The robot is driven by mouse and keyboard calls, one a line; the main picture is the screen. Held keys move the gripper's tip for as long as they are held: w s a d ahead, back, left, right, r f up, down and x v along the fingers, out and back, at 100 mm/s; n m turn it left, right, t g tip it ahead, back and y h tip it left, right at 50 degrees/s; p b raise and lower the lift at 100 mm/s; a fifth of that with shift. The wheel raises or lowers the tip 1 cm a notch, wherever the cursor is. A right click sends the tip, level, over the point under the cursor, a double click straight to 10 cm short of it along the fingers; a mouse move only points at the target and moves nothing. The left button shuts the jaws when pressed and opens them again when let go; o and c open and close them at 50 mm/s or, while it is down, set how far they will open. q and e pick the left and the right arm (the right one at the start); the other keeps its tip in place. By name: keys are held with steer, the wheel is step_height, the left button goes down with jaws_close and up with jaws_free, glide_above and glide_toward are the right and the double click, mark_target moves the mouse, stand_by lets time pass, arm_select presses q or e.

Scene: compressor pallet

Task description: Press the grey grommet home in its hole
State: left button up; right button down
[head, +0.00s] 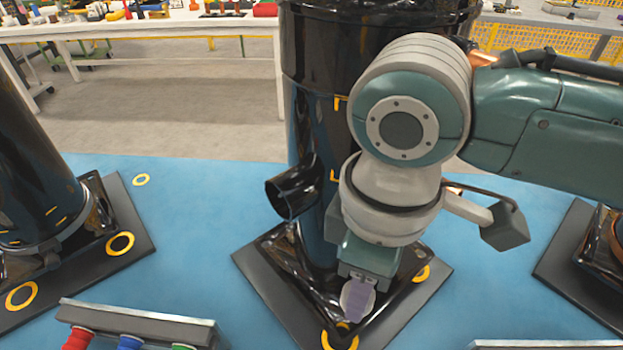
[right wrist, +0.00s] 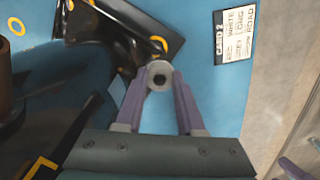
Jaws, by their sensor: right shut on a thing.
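My right gripper (head: 358,305) points down over the front of the middle dark base plate (head: 262,290). Its purple fingers are shut on the grey grommet (right wrist: 159,75), a pale ring with a dark centre, held at the fingertips in the right wrist view. In the head view the grommet (head: 350,298) shows as a pale disc partly behind the fingers. A yellow-ringed hole (head: 340,341) lies at the plate's front corner, and another (head: 421,273) at its right corner. The grommet appears apart from both; its exact height is unclear. My left gripper is not in view.
A black compressor (head: 308,130) with a side pipe (head: 293,190) stands on the middle plate, close to my right arm. A rack (head: 140,322) with red, blue and green pieces is at front left. A printed card (right wrist: 235,35) lies on the blue surface.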

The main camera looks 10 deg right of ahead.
steer(key=f, duration=0.1)
steer(key=f+b, duration=0.1)
steer(key=w+f, duration=0.1)
steer(key=shift+w+a+f+n, duration=0.15)
steer(key=shift+a+n, duration=0.1)
steer(key=shift+n, duration=0.15)
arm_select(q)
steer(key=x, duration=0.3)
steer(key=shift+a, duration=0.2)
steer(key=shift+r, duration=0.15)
arm_select(e)
steer(key=shift+f, duration=0.1)
arm_select(q)
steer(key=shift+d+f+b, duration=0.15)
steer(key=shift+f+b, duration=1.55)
steer(key=shift+b, duration=0.1)
arm_select(e)
steer(key=shift+f, duration=2.8)
arm_select(q)
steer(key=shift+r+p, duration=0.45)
steer(key=shift+p, duration=0.05)
arm_select(e)
steer(key=shift+r, duration=0.1)
